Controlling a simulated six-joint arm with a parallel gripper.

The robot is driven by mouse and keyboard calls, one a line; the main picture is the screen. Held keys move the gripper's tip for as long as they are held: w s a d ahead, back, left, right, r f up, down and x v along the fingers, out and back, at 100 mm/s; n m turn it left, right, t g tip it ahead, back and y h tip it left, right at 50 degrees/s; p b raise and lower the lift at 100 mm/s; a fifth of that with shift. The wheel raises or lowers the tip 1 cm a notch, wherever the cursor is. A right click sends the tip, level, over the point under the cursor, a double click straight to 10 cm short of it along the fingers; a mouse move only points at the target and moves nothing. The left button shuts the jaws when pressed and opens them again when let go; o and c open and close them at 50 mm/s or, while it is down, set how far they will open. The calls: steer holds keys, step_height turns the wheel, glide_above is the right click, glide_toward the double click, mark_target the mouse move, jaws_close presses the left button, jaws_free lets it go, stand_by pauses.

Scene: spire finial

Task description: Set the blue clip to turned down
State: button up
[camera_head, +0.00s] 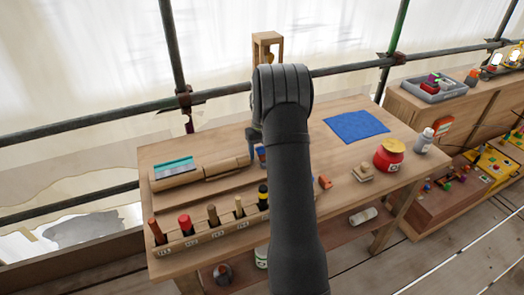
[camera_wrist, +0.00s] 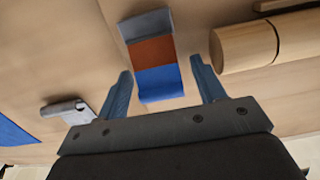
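In the wrist view, a blue piece (camera_wrist: 158,82), which looks like the blue clip, lies at the near end of a row with a rust-brown piece (camera_wrist: 152,50) and a grey piece (camera_wrist: 146,24). In the head view, a small blue patch (camera_head: 261,154) shows beside my arm, which hides most of that spot. I cannot tell from these frames which way the clip is turned. My gripper (camera_wrist: 160,66) is open, with one finger on each side of the row. Gaps show between the fingers and the blue piece, and nothing is held.
A wooden roll (camera_wrist: 265,42) lies close to the right finger in the wrist view. A grey-white object (camera_wrist: 68,109) lies beyond the left finger. In the head view, a peg rack (camera_head: 205,240) lines the bench front. A blue cloth (camera_head: 357,126) and a red jar (camera_head: 388,157) are at right.

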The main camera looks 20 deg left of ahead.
steer(key=shift+r, duration=0.1)
step_height(320, 180, up, 17)
steer(key=shift+w+a, duration=0.15)
steer(key=shift+w, duration=0.05)
stand_by(0.4)
steer(key=shift+s+r, duration=0.1)
steer(key=shift+r, duration=0.05)
steer(key=s+d+t+y, duration=0.3)
steer(key=s+d, duration=0.2)
steer(key=x, duration=1.7)
steer(key=shift+w+a, duration=0.1)
steer(key=shift+w, duration=0.05)
steer(key=shift+c, duration=0.4)
